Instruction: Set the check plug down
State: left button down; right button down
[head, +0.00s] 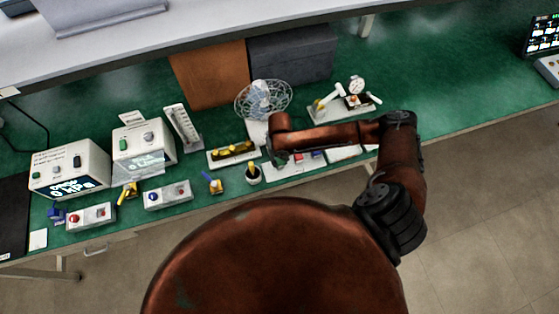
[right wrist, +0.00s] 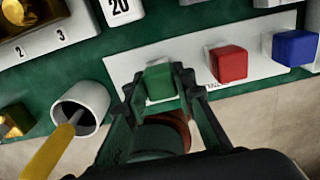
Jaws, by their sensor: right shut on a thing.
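My right gripper (head: 275,158) reaches down over the bench from the right. In the right wrist view its two fingers (right wrist: 158,88) are closed around a green block (right wrist: 160,82), which looks to be the check plug. The green block is over the left part of a white plate (right wrist: 130,65), in line with a red block (right wrist: 228,64) and a blue block (right wrist: 295,47). I cannot tell whether it touches the plate. In the head view the gripper mostly hides it. My left gripper is not in view.
A white cup (right wrist: 94,97) with a yellow-handled tool stands close left of the gripper. A numbered tray with brass parts (head: 234,152) lies behind it. A wire-caged fan (head: 262,100) and a gauge stand (head: 355,88) are farther back. Two display boxes (head: 70,168) (head: 143,150) stand left.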

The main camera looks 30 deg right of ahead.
aim_at(280, 161)
jog(key=shift+f, duration=0.1)
jog(key=c, duration=1.6)
grip_release()
notch_tip(280, 161, up, 12)
jog(key=shift+r, duration=0.15)
jog(key=shift+a, duration=0.1)
